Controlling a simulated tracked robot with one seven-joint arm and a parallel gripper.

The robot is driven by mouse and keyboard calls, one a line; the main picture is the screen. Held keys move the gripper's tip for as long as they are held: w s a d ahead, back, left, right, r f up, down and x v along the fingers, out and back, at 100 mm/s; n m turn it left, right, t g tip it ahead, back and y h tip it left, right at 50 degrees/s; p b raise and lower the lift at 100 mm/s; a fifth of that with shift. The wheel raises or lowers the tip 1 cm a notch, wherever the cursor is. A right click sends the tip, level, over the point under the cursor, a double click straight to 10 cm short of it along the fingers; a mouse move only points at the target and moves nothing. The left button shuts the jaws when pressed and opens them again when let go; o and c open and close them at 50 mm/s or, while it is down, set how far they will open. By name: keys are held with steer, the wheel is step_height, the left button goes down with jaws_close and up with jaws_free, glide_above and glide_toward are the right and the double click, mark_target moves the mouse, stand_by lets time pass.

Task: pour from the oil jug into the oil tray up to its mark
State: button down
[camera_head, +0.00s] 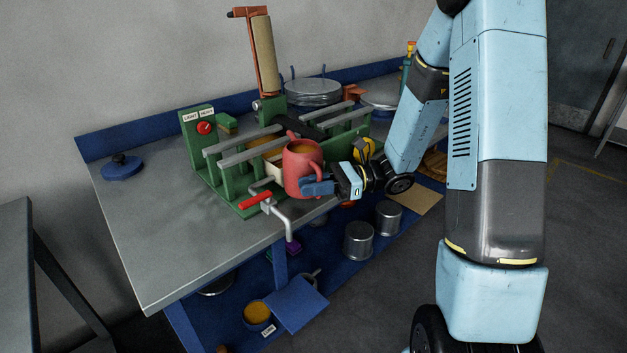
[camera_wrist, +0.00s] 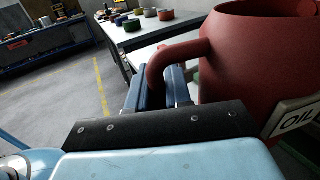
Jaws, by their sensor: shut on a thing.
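The oil jug (camera_head: 301,178) is red, with an "OIL" label in the wrist view (camera_wrist: 250,70). Orange-brown liquid shows in its mouth. It looks about upright in front of the green machine. My gripper (camera_head: 319,187) is shut on the jug's handle, and its blue fingers also show around the handle in the wrist view (camera_wrist: 160,88). A cream-walled tray (camera_head: 274,171), likely the oil tray, sits low inside the green frame, just left of the jug. The jug and the machine's bars hide much of it, and I cannot make out its mark or its level.
The green machine (camera_head: 228,181) has grey bars, a red-handled crank (camera_head: 256,200) and a tall upright roller (camera_head: 264,55). A blue lid (camera_head: 122,167) lies at the table's left. Pots (camera_head: 313,92) stand behind. The table's front left is clear. Metal cans (camera_head: 358,241) stand on the lower shelf.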

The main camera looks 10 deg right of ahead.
mark_target(314, 165)
steer(key=shift+s+d+r+m+h, duration=0.1)
steer(key=shift+s+r+m+h, duration=0.1)
steer(key=shift+r+m, duration=0.65)
steer(key=shift+s+d+r+m+h, duration=0.15)
steer(key=shift+r+m, duration=0.25)
steer(key=shift+r, duration=0.8)
steer(key=shift+s+a+r+m+h, duration=0.1)
steer(key=shift+s+r+m, duration=0.15)
steer(key=shift+r+m, duration=0.6)
steer(key=shift+r, duration=0.1)
steer(key=shift+d+r, duration=0.25)
steer(key=shift+r, duration=0.5)
steer(key=shift+w+r+m, duration=0.2)
steer(key=shift+r+m, duration=0.6)
steer(key=shift+r, duration=0.4)
stand_by(3.0)
